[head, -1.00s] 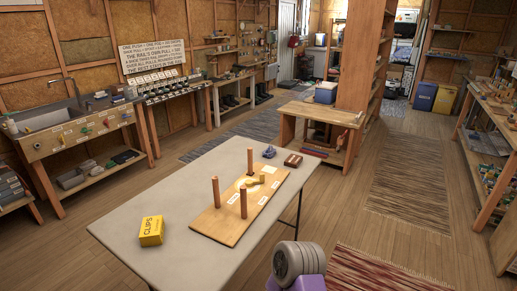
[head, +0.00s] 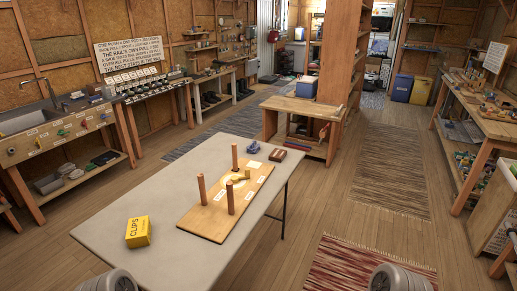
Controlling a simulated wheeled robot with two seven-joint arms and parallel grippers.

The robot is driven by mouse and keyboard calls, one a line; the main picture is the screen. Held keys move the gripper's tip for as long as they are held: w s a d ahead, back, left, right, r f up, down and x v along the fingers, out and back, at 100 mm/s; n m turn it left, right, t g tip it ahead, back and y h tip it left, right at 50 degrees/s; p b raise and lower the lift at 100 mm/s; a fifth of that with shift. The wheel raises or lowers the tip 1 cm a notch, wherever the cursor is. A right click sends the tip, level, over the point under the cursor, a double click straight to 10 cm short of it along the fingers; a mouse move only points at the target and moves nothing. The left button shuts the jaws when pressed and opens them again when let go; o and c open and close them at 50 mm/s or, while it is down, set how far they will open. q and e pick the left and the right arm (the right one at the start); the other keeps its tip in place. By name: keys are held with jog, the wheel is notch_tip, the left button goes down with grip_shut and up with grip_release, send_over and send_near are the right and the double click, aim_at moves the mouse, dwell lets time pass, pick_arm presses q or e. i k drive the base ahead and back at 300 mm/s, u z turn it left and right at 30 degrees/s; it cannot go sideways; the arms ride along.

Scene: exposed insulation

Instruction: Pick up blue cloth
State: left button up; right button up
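A small crumpled blue cloth (head: 253,147) lies near the far end of the grey table (head: 130,200). It is beside a dark brown block and behind a wooden board with upright pegs. Rounded grey parts of my arms show at the bottom edge, one at left and one at right. Neither gripper's fingers can be seen. Nothing is touching the cloth.
The pegged board (head: 210,218) holds a yellow piece. A yellow CLIPS box (head: 138,232) stands at the table's near left. The brown block (head: 278,155) sits right of the cloth. A wooden bench (head: 290,107) stands behind. Floor right of the table is open, with rugs.

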aim_at(253, 148)
jog(key=z, duration=0.85)
jog(key=i, duration=6.05)
jog(key=u, duration=3.65)
